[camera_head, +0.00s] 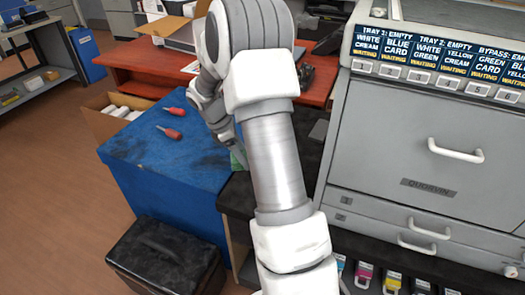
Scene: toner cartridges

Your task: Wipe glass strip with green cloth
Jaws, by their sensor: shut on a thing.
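My gripper (229,138) points down past the right edge of the blue-topped cabinet, partly hidden behind my own arm. It is shut on the green cloth (237,153); only a small green patch shows below the fingers, beside the dark surface left of the printer. I cannot tell whether the cloth touches that surface. I cannot make out the glass strip; my arm covers much of that area.
The grey printer (430,155) fills the right side. Two red-handled tools (170,131) lie on the blue cabinet top (150,155). A black case (160,255) stands in front. A red desk (150,60) with an open carton is behind.

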